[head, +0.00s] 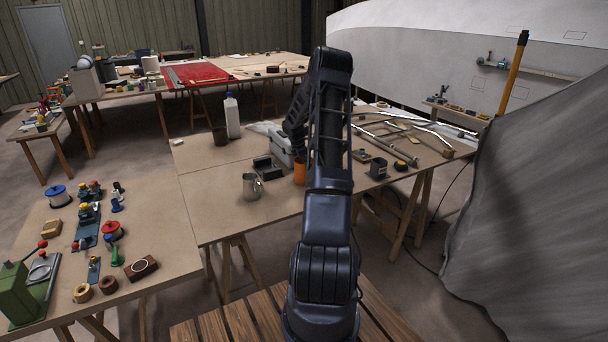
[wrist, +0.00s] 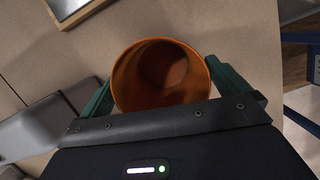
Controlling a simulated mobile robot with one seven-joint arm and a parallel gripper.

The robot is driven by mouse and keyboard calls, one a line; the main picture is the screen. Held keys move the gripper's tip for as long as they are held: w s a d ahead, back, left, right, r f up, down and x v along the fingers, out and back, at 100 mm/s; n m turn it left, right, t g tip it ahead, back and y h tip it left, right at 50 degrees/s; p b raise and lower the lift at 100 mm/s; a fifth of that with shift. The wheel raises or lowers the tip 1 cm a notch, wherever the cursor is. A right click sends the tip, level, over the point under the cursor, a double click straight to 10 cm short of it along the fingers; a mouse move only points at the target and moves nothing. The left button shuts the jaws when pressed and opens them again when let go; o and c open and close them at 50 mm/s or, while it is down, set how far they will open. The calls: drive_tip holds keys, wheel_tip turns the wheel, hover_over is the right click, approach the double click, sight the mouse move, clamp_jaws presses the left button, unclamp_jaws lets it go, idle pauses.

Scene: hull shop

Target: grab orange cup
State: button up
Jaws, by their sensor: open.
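The orange cup (head: 299,172) stands upright on the middle table, just left of my arm, which hides part of it in the head view. In the wrist view the orange cup (wrist: 160,75) is seen from above, with its round mouth open and its inside empty. My gripper (wrist: 165,82) is open, with one green finger on each side of the cup. The fingers are close to the cup wall; I cannot tell whether they touch it. In the head view my gripper is mostly hidden behind my arm.
The table's front left is clear.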

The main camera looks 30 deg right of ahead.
drive_tip(key=shift+d+f, duration=0.1)
drive_tip(key=shift+f, duration=0.4)
drive_tip(key=shift+c, duration=0.4)
drive_tip(key=c, duration=0.7)
drive_tip(key=shift+c, duration=0.2)
drive_tip(key=shift+r, duration=0.15)
wheel_tip(320, 180, up, 20)
drive_tip(key=shift+f, duration=0.2)
